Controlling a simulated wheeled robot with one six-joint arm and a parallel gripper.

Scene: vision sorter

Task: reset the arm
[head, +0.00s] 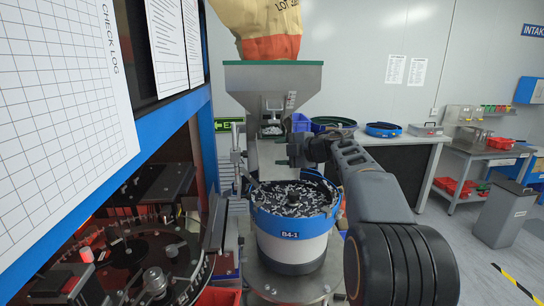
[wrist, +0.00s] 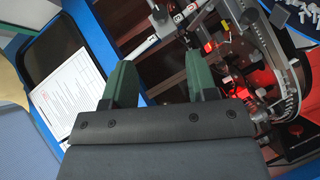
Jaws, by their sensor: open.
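My arm reaches up from the lower right in the head view and bends left above the blue-rimmed bowl feeder (head: 290,255) marked B4-1. My gripper (head: 297,150) is at the arm's far end, in front of the hopper stand; its fingers are hard to make out there. In the wrist view my gripper (wrist: 158,78) shows two green fingers spread wide apart with nothing between them. The fingers point toward the blue-framed sorter machine (wrist: 215,60), apart from it.
The bowl holds many small metal parts. A hopper (head: 272,85) stands above it with a sack on top. The sorter's blue frame (head: 170,125) fills the left. A bench (head: 400,140) with a blue ring and a grey bin (head: 503,212) stand at the right. Floor shows at the far right.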

